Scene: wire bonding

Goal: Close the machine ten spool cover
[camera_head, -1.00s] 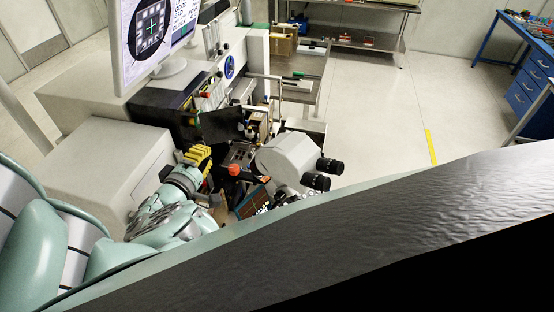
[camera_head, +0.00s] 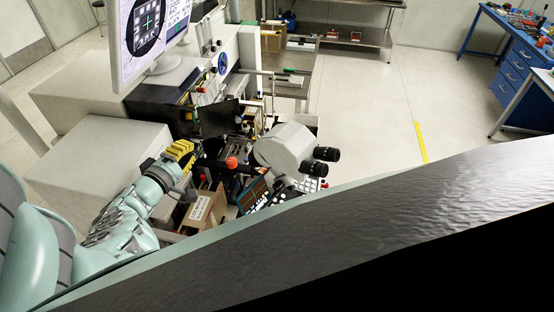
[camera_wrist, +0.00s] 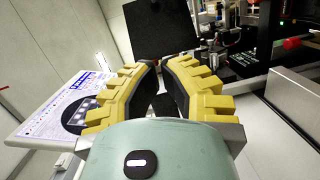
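A flat black panel (camera_head: 220,118), which looks like the spool cover, stands raised and tilted on the front of the bonding machine (camera_head: 165,97). In the wrist view the black panel (camera_wrist: 162,28) stands beyond my fingertips, with its lower edge partly hidden by them. My gripper (camera_head: 186,148) has yellow ribbed fingers and is to the left of the panel, apart from it. In the wrist view the fingertips of my gripper (camera_wrist: 158,66) arch in close together, with nothing held between them. The spool itself cannot be made out.
A microscope head (camera_head: 287,147) with black eyepieces stands right of the panel. A monitor (camera_head: 150,35) stands behind, and a pale grey box (camera_head: 98,165) is at left.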

